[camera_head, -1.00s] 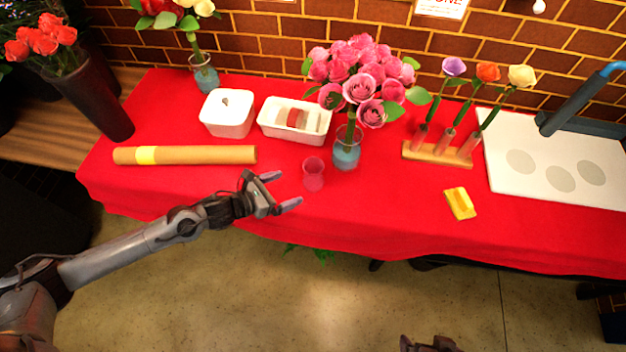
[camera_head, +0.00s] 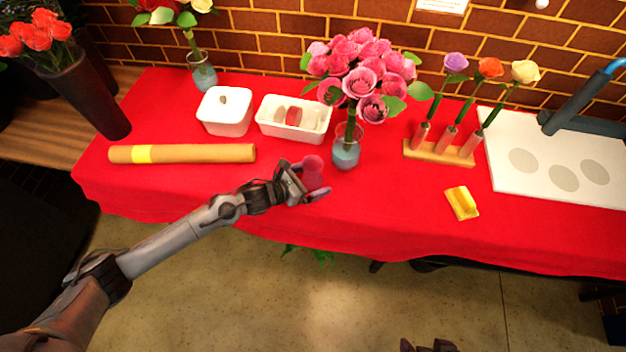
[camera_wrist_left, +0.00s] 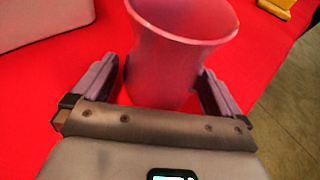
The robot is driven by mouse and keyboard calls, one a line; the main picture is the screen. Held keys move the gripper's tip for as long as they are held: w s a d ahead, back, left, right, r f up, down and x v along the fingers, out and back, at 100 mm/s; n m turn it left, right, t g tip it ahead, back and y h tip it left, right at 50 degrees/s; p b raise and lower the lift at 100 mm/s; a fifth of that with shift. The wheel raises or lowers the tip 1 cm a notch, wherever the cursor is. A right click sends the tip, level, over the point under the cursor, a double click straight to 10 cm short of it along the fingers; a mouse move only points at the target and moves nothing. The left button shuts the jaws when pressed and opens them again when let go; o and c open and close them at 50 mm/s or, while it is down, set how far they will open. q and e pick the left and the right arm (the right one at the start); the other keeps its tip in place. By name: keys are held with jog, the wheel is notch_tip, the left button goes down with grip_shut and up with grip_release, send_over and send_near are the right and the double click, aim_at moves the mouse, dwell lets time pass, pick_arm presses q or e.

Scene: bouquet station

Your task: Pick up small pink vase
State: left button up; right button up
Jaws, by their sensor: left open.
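The small pink vase (camera_head: 313,168) stands on the red tablecloth, left of the blue glass vase of pink roses. In the left wrist view the pink vase (camera_wrist_left: 178,62) is upright, with its open rim toward the top. My left gripper (camera_head: 304,180) is at the vase. In the wrist view my left gripper (camera_wrist_left: 165,88) is open, with one finger on each side of the vase body. Whether either finger touches it I cannot tell. A small part of my right arm shows at the bottom edge of the head view; its gripper jaws cannot be made out.
The blue vase (camera_head: 346,152) with pink roses stands close on the right. A white divided tray (camera_head: 268,130) and a white lidded box (camera_head: 225,126) are behind. A brown paper roll (camera_head: 200,153) lies left. A yellow block (camera_head: 462,202) lies right, with bare cloth between.

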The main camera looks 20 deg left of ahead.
pick_arm(q)
jog(key=shift+w+f, duration=0.1)
jog(key=shift+w, duration=0.1)
jog(key=shift+c, duration=0.3)
jog(key=c, duration=1.5)
jog(key=shift+c, duration=0.2)
jog(key=shift+r, duration=0.25)
